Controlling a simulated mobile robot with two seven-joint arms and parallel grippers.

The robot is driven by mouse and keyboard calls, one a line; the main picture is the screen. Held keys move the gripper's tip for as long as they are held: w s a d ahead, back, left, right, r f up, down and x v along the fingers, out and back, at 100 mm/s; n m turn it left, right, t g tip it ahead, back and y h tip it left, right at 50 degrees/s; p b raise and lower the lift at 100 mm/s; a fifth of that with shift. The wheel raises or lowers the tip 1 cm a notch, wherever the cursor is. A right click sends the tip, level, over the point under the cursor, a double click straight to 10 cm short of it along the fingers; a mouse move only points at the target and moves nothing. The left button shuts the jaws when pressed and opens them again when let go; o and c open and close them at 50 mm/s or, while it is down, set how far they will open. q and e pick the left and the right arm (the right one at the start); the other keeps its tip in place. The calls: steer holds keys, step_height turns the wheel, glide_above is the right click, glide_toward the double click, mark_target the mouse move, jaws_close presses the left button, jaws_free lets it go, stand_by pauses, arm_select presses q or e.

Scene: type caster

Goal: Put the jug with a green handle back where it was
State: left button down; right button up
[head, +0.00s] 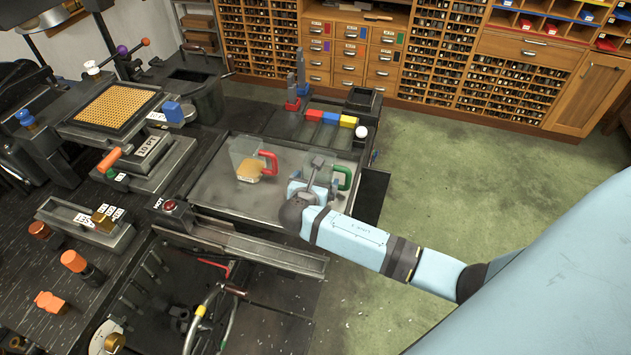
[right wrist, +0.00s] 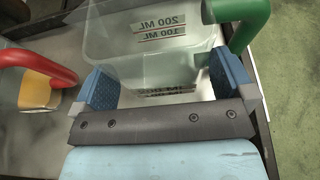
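The jug with a green handle stands on the grey metal tray (head: 215,195); its green handle (head: 342,178) shows in the head view, with my right gripper (head: 316,172) covering part of the body. In the right wrist view the clear jug (right wrist: 150,50) has printed volume marks, and its green handle (right wrist: 248,22) is at the upper right. My right gripper (right wrist: 167,88) has its blue-padded fingers wide apart, one on each side of the jug. Whether the pads touch it cannot be told. My left gripper is not in view.
A clear jug with a red handle (head: 269,160) and yellowish contents stands close by on the left. Coloured blocks (head: 330,117) and a white ball (head: 361,132) lie behind the tray. A red-button box (head: 171,206) is at the front left. Green floor (head: 450,160) is open on the right.

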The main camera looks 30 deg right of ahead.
steer(key=shift+r, duration=0.1)
steer(key=v, duration=1.2)
